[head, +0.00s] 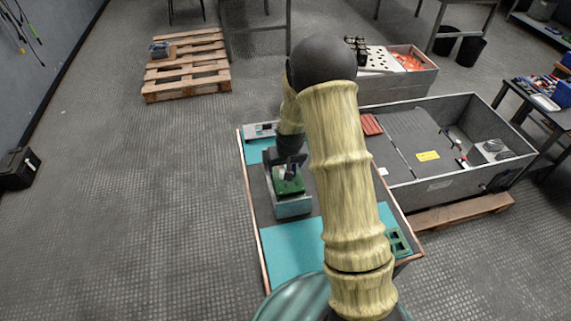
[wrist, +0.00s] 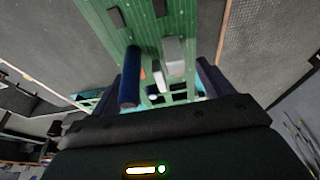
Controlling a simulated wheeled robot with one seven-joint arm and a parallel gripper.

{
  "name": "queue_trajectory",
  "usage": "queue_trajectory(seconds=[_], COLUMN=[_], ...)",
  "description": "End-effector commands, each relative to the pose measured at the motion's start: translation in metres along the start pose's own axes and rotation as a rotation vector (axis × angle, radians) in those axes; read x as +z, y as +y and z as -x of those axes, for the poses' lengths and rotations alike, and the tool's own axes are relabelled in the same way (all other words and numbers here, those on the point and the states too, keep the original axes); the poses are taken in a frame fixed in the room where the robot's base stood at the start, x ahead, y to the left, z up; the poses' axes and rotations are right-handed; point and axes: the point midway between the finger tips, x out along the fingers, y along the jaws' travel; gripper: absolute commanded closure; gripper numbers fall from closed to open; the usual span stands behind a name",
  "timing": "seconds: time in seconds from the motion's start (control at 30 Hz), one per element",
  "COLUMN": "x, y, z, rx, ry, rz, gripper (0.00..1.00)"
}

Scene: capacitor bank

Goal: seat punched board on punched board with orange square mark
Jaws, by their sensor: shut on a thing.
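My gripper (head: 289,169) is at the left part of the workbench, pointing down, shut on a green punched board (head: 290,187). The board is over a grey and teal box-like stand (head: 292,208); I cannot tell whether it touches the stand. In the wrist view a green board (wrist: 148,28) with a dark blue cylinder (wrist: 130,86) and a pale grey block (wrist: 174,52) lies ahead of the fingers. A small orange patch shows beside the cylinder, partly hidden. Another green punched board (head: 399,243), with rectangular openings, lies at the bench's right edge.
The bench has a teal mat (head: 292,250), clear at the front left. A grey device (head: 260,131) sits at the back left corner. A large grey bin (head: 455,190) stands close on the right, with a red part (head: 371,125) near its left edge. A wooden pallet (head: 187,72) is behind.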

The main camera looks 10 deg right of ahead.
Motion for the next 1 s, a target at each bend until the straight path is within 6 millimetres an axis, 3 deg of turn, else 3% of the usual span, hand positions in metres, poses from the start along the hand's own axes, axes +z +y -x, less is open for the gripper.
queue_trajectory(seconds=[1.0], x=[0.005], y=[0.000], z=[-0.016], rx=[0.000], ry=[0.000], rz=[0.000], gripper=[0.47])
